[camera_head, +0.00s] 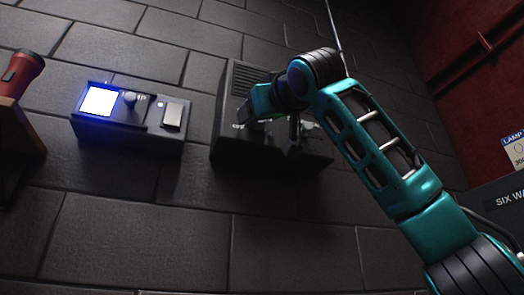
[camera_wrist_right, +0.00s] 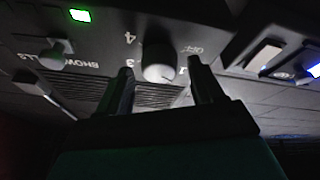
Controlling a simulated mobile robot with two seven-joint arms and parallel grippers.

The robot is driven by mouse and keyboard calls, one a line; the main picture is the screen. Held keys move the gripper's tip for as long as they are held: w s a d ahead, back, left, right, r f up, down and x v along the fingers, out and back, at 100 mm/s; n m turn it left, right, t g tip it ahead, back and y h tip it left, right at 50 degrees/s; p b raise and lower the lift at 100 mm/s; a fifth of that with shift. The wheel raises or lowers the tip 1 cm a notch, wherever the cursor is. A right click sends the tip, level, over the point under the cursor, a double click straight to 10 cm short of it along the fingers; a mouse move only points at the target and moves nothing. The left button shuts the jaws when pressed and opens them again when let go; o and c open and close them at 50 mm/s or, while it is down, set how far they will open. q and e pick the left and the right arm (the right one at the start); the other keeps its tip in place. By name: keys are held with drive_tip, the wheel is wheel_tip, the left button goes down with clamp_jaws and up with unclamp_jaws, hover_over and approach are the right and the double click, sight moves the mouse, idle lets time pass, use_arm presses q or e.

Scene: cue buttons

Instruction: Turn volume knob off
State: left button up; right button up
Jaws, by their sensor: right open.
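The volume knob (camera_wrist_right: 160,66) is a pale round dial on a dark panel in the right wrist view. Printed numbers and an OFF mark sit around it, seen upside down. My right gripper (camera_wrist_right: 162,74) is open, with one finger on each side of the knob; I cannot tell whether they touch it. In the head view my right gripper (camera_head: 249,112) is at the left part of the dark wall unit (camera_head: 228,150), where the hand and arm hide the knob. The knob's pointer direction is not clear. My left gripper is not in view.
A green light (camera_wrist_right: 80,15) and a second pale control (camera_wrist_right: 54,54) are on the same panel. Left of the unit is a wall box with a lit screen (camera_head: 99,100) and a small knob (camera_head: 129,98). A red flashlight-like object (camera_head: 22,70) stands far left.

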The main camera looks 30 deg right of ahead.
drive_tip(key=c, duration=1)
drive_tip(key=shift+c, duration=0.2)
drive_tip(key=shift+s+d+r+n+g+y+p, duration=0.1)
drive_tip(key=shift+n+g+y+p, duration=0.3)
drive_tip(key=shift+n+y+p, duration=1.4)
drive_tip(key=shift+d+r+n+g+y+p, duration=0.15)
drive_tip(key=shift+n+g+y, duration=0.2)
drive_tip(key=shift+n, duration=3)
drive_tip(key=shift+s+d+n+g+y+p, duration=0.1)
drive_tip(key=shift+n+g+y+p, duration=0.65)
drive_tip(key=shift+n, duration=1.8)
drive_tip(key=shift+t, duration=0.3)
